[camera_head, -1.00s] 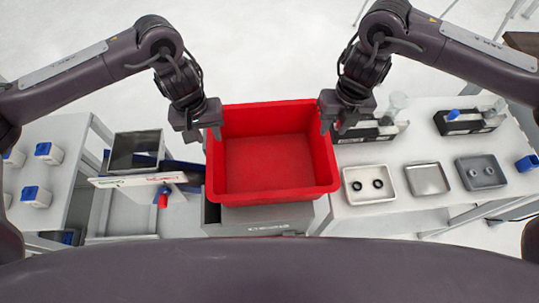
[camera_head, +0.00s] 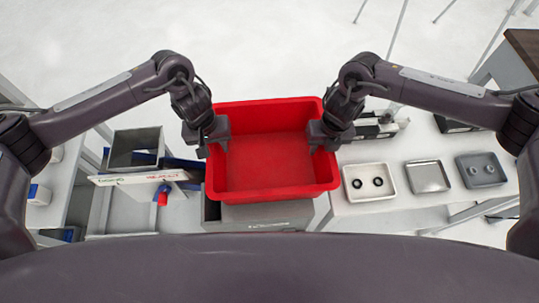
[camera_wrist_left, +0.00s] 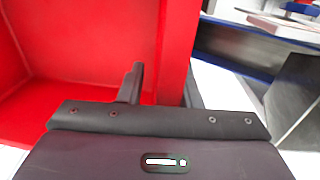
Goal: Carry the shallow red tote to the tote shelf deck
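The shallow red tote (camera_head: 268,163) is empty and sits level over a grey box in the middle of the head view. My left gripper (camera_head: 207,145) is at its left wall. In the left wrist view, the gripper (camera_wrist_left: 160,88) is open, with one finger inside the tote and the other outside the wall (camera_wrist_left: 172,50); a gap shows between the inner finger and the wall. My right gripper (camera_head: 322,143) is at the right wall, its fingers apart astride the rim. The tote shelf deck cannot be made out for certain.
A grey box (camera_head: 262,217) stands under the tote. At right, a white table holds a tray with two black rings (camera_head: 369,183), an empty tray (camera_head: 427,177) and a grey tray (camera_head: 481,170). At left are a grey bin (camera_head: 135,150) and a white panel (camera_head: 140,178).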

